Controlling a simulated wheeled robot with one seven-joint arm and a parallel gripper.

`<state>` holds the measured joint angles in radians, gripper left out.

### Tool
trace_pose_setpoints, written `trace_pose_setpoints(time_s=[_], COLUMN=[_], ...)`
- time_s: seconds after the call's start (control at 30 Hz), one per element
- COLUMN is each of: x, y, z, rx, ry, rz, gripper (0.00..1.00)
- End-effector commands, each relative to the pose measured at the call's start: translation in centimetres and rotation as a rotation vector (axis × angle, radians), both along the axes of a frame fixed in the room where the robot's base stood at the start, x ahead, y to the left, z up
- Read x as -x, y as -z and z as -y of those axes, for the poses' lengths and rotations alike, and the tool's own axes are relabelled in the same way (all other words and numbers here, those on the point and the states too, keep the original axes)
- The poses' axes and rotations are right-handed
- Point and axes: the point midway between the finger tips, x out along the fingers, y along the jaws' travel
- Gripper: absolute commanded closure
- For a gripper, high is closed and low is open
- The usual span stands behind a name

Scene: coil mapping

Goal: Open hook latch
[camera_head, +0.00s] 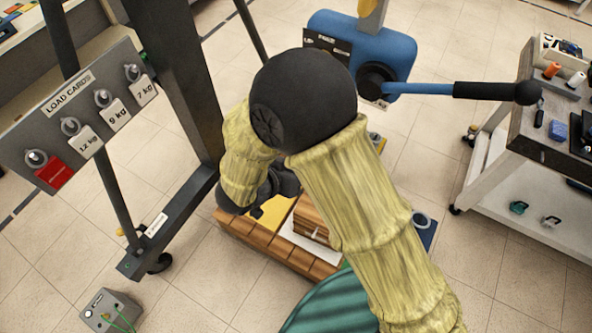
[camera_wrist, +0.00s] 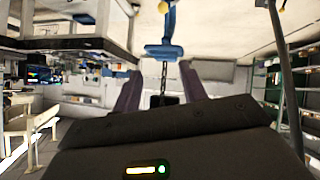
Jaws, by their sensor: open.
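In the wrist view my gripper (camera_wrist: 160,92) shows as two dark purple fingers spread apart, with nothing clearly held between them. A dark chain (camera_wrist: 164,72) runs down from a blue piece (camera_wrist: 165,50) into the gap between the fingers. A small dark block (camera_wrist: 165,100) sits at the chain's lower end, partly behind my wrist housing. I cannot make out a hook or its latch, or whether a finger touches the block. In the head view my arm covers the chain and most of my gripper. The blue hoist (camera_head: 362,45) has a long black-gripped lever (camera_head: 480,90).
A wooden pallet (camera_head: 255,250) with a wooden block lies below my arm. A dark steel frame (camera_head: 180,75) with a load cards board (camera_head: 85,110) stands left. A workbench (camera_head: 535,150) stands right. A small grey box (camera_head: 110,310) is on the floor, lower left.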

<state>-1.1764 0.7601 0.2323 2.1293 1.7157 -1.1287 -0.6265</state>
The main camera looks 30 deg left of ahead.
Motion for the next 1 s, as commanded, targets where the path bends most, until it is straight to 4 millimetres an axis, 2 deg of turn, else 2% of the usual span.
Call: trace_pose_setpoints(time_s=[0.13,0.67,0.77,0.83,1.0], x=[0.5,0.3,-0.9,-2.5,-8.0], y=[-0.3,-0.4,-0.7,-1.2,-3.4], z=[-0.1,-0.1,0.0,0.2,1.6], rx=[0.002,-0.003,-0.034,-0.075,-0.228], ry=[-0.001,0.0,-0.003,-0.011,-0.055], rz=[0.0,-0.001,-0.006,-0.015,-0.059], gripper=[0.58,0.58,0.58,0.58,0.58])
